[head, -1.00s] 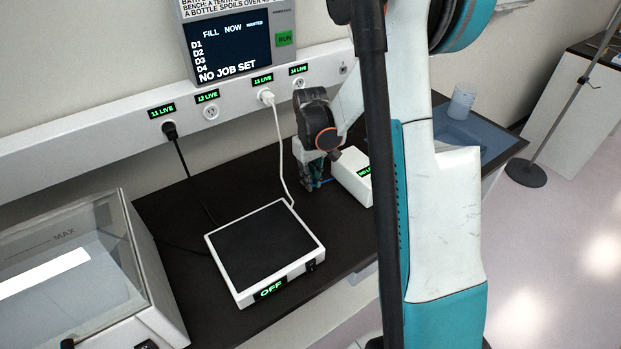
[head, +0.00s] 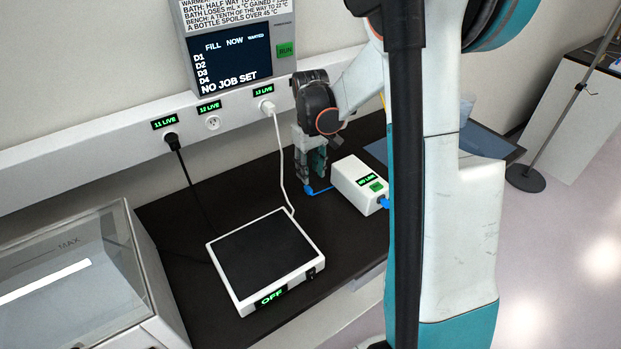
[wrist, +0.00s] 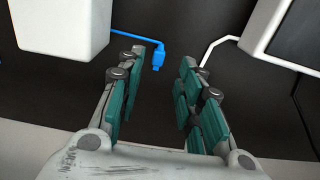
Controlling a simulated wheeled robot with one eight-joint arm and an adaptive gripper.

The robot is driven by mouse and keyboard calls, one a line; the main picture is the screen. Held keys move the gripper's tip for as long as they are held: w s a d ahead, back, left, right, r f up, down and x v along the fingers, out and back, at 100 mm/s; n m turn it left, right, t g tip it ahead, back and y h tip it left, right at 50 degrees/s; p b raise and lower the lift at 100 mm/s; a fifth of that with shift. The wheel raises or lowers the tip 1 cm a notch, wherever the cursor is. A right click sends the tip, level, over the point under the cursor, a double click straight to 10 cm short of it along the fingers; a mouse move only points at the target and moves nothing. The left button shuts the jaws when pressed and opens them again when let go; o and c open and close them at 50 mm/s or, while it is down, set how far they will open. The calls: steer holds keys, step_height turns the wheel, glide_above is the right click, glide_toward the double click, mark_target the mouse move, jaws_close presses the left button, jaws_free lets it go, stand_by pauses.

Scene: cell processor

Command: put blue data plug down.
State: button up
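The blue data plug (head: 309,190) lies on the dark bench at the left end of its blue cable. In the wrist view, the plug (wrist: 158,56) shows just beyond my fingertips, in line with the gap between them, with nothing gripping it. My gripper (head: 312,173) points down above the plug, its fingers spread and empty. The blue cable leads to the white box with a green "NO LINK" display (head: 362,184), right of the gripper.
A white-framed dark plate marked OFF (head: 264,255) lies in front, its white cable running up to the wall strip beside my gripper. A clear-lidded container (head: 75,275) stands at left. A black cable (head: 190,180) hangs from another socket. Dark bench between is free.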

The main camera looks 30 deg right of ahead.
step_height(320, 180, up, 5)
steer(key=shift+p, duration=0.45)
